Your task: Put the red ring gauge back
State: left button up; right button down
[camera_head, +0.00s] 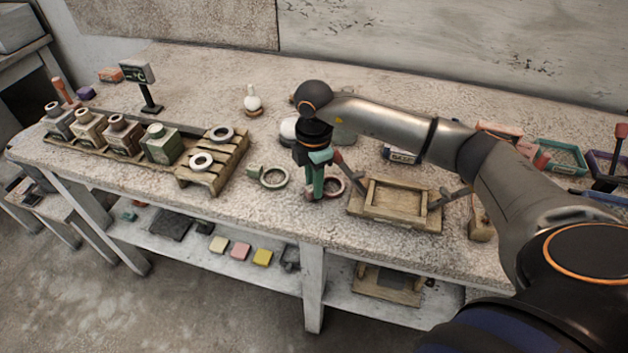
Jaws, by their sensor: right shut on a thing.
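The red ring gauge (340,186) is at the table's front middle, just right of my right gripper's fingers. My right gripper (314,192) points down and is shut on the gauge; its fingers hide part of the ring and the exact grip. I cannot tell whether the ring touches the table. A green ring gauge (274,185) lies on the table to the left of the gripper. My left gripper is not in view.
A wooden tray (397,211) stands right of the gripper. A slatted pallet (206,177) with two grey rings and a row of square bottles (161,145) stand left. A white flask (252,103) stands behind. My right arm covers much of the right side.

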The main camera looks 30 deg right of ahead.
jog(key=shift+f, duration=0.1)
jog(key=c, duration=0.7)
grip_release()
jog(key=shift+o, duration=0.2)
